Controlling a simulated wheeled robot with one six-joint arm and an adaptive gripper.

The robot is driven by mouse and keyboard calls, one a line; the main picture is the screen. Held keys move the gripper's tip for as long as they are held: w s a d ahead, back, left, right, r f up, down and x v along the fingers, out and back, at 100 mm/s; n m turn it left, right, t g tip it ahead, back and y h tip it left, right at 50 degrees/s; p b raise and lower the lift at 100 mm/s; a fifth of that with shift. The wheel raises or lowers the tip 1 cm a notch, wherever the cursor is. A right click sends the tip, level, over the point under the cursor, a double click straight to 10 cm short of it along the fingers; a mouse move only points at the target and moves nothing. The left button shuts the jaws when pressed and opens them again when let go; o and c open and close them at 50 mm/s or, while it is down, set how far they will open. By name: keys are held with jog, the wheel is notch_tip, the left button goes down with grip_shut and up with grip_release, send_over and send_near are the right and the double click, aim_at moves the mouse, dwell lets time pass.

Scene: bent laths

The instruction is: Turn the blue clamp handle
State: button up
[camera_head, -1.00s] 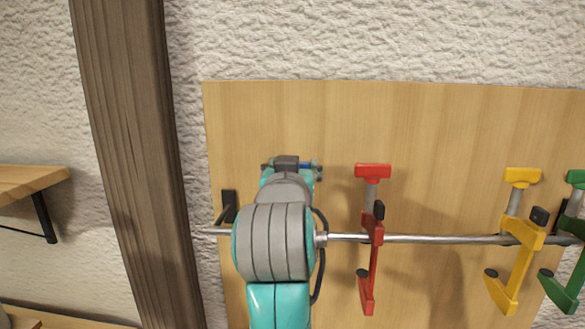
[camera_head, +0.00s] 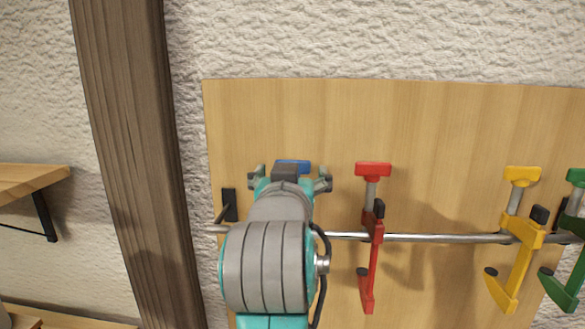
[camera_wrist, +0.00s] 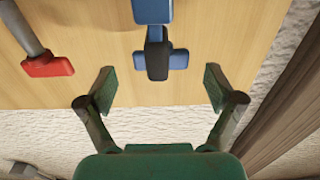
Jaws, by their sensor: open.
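The blue clamp handle (camera_head: 295,166) shows in the head view just above and behind my gripper (camera_head: 291,174). In the wrist view the blue handle (camera_wrist: 178,60) is a crossbar partly covered by a black part of the clamp. More of the blue clamp (camera_wrist: 152,11) shows at the top edge there. My gripper (camera_wrist: 158,88) is open and empty, with one finger to each side of the handle and short of it in the picture. The rest of the blue clamp is hidden behind my arm in the head view.
A red clamp (camera_head: 371,240) hangs close by on the metal rail (camera_head: 440,238). A yellow clamp (camera_head: 519,245) and a green clamp (camera_head: 568,260) hang farther right. A wooden post (camera_head: 135,150) stands left of the wooden board (camera_head: 440,120). The board above the handles is clear.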

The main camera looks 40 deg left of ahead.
jog(key=v, duration=0.8)
dwell(0.4)
